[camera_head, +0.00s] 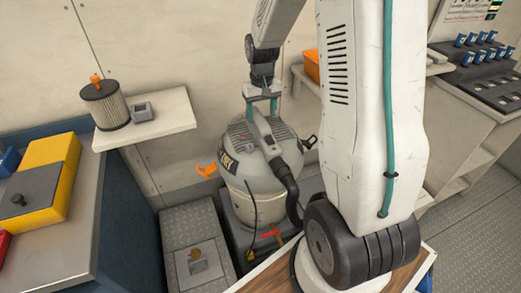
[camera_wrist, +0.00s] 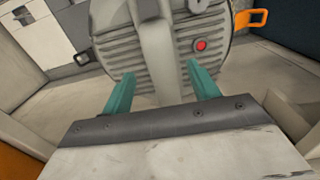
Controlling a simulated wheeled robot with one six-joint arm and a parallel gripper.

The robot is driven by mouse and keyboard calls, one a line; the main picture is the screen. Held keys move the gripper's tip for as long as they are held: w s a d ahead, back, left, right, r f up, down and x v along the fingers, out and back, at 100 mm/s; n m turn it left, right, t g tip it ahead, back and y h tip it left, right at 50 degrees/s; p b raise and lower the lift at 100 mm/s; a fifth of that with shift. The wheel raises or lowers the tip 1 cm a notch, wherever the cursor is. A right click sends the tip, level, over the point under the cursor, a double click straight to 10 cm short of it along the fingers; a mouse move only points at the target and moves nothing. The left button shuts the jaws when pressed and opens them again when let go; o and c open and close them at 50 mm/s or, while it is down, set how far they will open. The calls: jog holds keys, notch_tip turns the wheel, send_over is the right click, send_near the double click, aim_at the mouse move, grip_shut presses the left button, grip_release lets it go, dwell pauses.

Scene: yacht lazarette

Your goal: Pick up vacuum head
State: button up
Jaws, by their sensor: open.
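The vacuum head (camera_head: 238,138) is the grey ribbed top of a wet/dry vacuum and sits on its drum (camera_head: 240,185). A light grey handle (camera_head: 260,125) runs across it. My gripper (camera_head: 262,108) is above the head, pointing down, with its teal fingers apart. In the wrist view the ribbed vacuum head (camera_wrist: 120,50) shows a red button (camera_wrist: 201,45). The handle (camera_wrist: 157,50) lies between the fingers of my gripper (camera_wrist: 162,86). I cannot tell whether the fingers touch it. An orange latch (camera_head: 206,170) sticks out at the left of the vacuum.
A black hose (camera_head: 288,185) hangs down the vacuum's front right. A shelf (camera_head: 150,130) at the left holds a filter canister (camera_head: 105,105). A yellow case (camera_head: 45,175) sits on the left bench. An orange bin (camera_head: 311,65) stands behind my arm. The wall is close behind.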

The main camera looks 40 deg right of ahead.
aim_at(261, 120)
notch_tip(261, 120, down, 5)
jog(key=shift+w+f, duration=0.1)
jog(key=shift+w, duration=0.05)
jog(key=c, duration=1.3)
grip_shut()
jog(key=shift+r, duration=0.25)
